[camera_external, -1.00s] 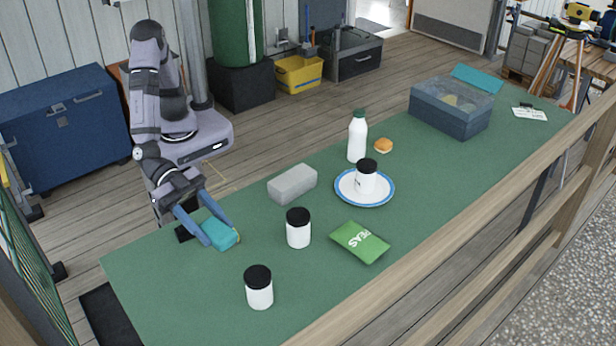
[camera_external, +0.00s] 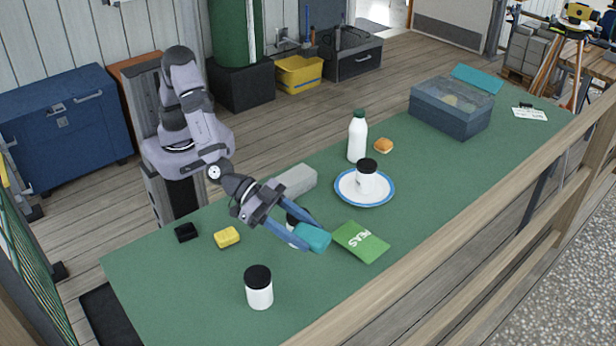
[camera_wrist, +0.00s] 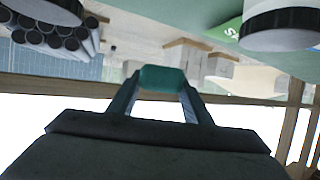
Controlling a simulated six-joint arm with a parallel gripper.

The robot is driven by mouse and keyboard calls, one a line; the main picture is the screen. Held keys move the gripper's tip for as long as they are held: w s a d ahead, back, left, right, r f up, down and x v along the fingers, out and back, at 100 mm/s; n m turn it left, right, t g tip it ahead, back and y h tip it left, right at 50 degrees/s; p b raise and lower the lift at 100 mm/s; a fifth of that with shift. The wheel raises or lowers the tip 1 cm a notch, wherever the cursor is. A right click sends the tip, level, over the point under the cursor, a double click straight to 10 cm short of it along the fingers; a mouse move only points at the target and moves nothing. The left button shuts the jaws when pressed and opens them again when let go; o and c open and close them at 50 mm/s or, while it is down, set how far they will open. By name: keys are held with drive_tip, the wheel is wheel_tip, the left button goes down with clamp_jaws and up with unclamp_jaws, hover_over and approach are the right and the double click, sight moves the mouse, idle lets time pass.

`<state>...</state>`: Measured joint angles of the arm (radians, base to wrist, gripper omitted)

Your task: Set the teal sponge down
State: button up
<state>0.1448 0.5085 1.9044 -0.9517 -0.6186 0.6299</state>
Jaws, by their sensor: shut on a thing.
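The teal sponge (camera_external: 313,237) is held between the blue fingers of my gripper (camera_external: 308,240), which is shut on it. In the external view it shows in front of a white jar with a black lid (camera_external: 292,222), mostly hidden behind the fingers, and left of the green peas bag (camera_external: 361,242). It seems to be above the green table (camera_external: 190,290), but its exact height is unclear. In the wrist view the sponge (camera_wrist: 162,78) sits between the fingertips.
A yellow sponge (camera_external: 227,237) and a small black block (camera_external: 186,232) lie at the left. Another black-lidded jar (camera_external: 259,288) stands in front. A grey block (camera_external: 296,180), a blue-rimmed plate (camera_external: 346,199) with a jar, a white bottle (camera_external: 357,138) and a blue box (camera_external: 450,115) stand farther back.

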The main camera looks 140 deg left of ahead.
drive_tip(key=shift+f, duration=5.15)
drive_tip(key=shift+b, duration=0.3)
drive_tip(key=shift+f, duration=0.4)
drive_tip(key=shift+f+b, duration=0.2)
drive_tip(key=shift+b, duration=0.2)
drive_tip(key=o, duration=1.1)
drive_tip(key=shift+o, duration=0.2)
drive_tip(key=shift+r, duration=0.1)
